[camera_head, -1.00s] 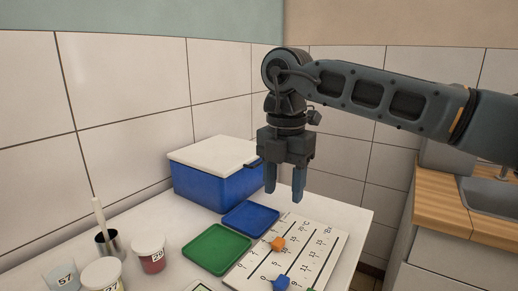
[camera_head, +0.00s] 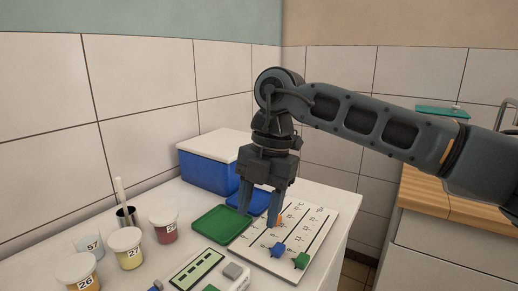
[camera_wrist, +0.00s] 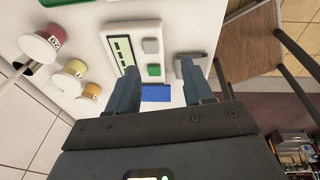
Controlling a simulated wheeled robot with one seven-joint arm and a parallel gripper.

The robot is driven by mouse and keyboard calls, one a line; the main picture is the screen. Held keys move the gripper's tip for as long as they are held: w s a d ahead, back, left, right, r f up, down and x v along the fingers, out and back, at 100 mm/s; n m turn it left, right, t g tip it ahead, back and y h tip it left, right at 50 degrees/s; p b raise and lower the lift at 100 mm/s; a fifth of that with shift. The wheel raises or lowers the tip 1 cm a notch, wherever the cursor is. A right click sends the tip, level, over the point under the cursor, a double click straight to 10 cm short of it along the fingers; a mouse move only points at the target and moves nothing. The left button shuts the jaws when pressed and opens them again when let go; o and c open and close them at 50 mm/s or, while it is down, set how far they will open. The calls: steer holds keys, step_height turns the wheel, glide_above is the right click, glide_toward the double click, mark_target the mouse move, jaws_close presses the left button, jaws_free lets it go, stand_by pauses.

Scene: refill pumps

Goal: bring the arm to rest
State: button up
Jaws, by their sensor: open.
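My gripper (camera_head: 259,212) is open, fingers pointing down, over the table near the left edge of the white marked board (camera_head: 318,222). Nothing shows held between the fingers. In the head view it covers part of the blue tray (camera_head: 262,200), and its right finger partly hides an orange block (camera_head: 280,218) on the board. The open gripper (camera_wrist: 162,82) also shows in the wrist view, with a flat blue patch (camera_wrist: 156,93) visible between the fingers. My arm reaches in from the right; I cannot tell the fingertips' exact height.
A blue box with a white lid (camera_head: 212,168) stands at the back by the wall. A green tray (camera_head: 222,224), numbered cups (camera_head: 125,248) and a device with a display (camera_head: 197,270) lie in front. Blue (camera_head: 278,250) and green (camera_head: 301,260) pieces sit on the board.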

steer(key=s+a+f+n+g+y, duration=0.3)
steer(key=s+a+g+y, duration=0.3)
steer(key=s+a, duration=0.7)
steer(key=s+a+r+n+g+y+b, duration=0.1)
steer(key=s+a+r+g+y+b, duration=0.15)
steer(key=s+r+y, duration=0.65)
steer(key=s+d+f+m+t+h, duration=0.1)
steer(key=d+f+m+t+h, duration=0.15)
steer(key=d+m+t, duration=0.6)
steer(key=s+d+f+m+t+h, duration=0.15)
steer(key=d+f+m+t, duration=0.25)
steer(key=m+t, duration=0.9)
steer(key=s+d+f+m+t+h, duration=0.2)
steer(key=d+f+m+t, duration=0.3)
steer(key=m+t, duration=0.55)
steer(key=s+d+f+m+g+h, duration=0.1)
steer(key=s+d+f+g+h, duration=0.2)
steer(key=s+d, duration=0.6)
steer(key=s+d+f+m+g+h+b, duration=0.1)
steer(key=s+d+f+g+h, duration=0.3)
steer(key=s+d+f+h, duration=0.4)
steer(key=shift+s+d+f+m+b, duration=0.3)
steer(key=shift+s+d+f, duration=0.35)
steer(key=shift+s+d, duration=0.55)
